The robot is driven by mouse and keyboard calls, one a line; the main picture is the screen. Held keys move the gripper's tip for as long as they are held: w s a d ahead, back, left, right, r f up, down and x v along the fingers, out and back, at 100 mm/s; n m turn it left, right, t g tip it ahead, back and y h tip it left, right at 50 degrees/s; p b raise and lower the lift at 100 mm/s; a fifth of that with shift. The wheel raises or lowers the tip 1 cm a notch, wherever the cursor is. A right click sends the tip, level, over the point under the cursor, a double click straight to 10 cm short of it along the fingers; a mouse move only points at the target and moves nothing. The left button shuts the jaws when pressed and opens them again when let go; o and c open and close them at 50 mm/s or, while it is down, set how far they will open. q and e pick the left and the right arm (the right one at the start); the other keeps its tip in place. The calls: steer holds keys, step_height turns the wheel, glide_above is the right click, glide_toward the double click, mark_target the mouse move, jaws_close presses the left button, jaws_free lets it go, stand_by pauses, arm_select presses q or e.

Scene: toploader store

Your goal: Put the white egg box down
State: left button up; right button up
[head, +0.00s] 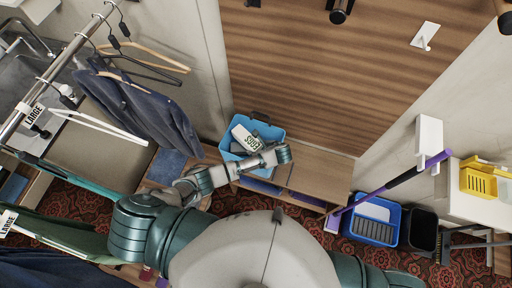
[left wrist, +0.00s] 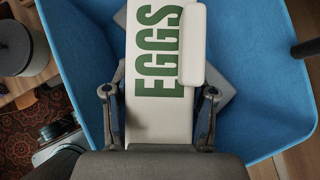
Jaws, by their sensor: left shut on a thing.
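The white egg box (head: 244,137) with green EGGS lettering is at the blue basket (head: 270,130) on the wooden bench. In the left wrist view the egg box (left wrist: 158,115) lies between the two fingers of my left gripper (left wrist: 158,112), and the gripper is shut on it. The blue basket (left wrist: 262,120) surrounds the box on both sides there. In the head view my left gripper (head: 262,150) reaches over the basket's near side. Whether the box touches the basket floor I cannot tell. My right gripper is not in view.
The wooden bench (head: 318,183) has bare room right of the basket. A clothes rail with hangers and a dark garment (head: 150,105) stands at left. A blue bucket (head: 372,232), a black bin (head: 418,230) and a purple-handled mop (head: 390,184) stand at right.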

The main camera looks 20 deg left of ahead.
arm_select(q)
steer(key=o, duration=1.3)
steer(key=shift+a, duration=0.1)
steer(key=shift+c, duration=0.2)
steer(key=shift+o, duration=0.8)
steer(key=shift+a, duration=0.3)
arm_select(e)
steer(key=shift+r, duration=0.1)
arm_select(q)
steer(key=shift+r, duration=0.2)
steer(key=p+v, duration=0.2)
steer(key=v, duration=0.9)
steer(key=shift+d+r, duration=0.1)
steer(key=shift+r, duration=0.3)
steer(key=shift+s+d+r+p, duration=0.1)
steer(key=shift+d+r+p, duration=0.2)
steer(key=shift+r+p, duration=0.15)
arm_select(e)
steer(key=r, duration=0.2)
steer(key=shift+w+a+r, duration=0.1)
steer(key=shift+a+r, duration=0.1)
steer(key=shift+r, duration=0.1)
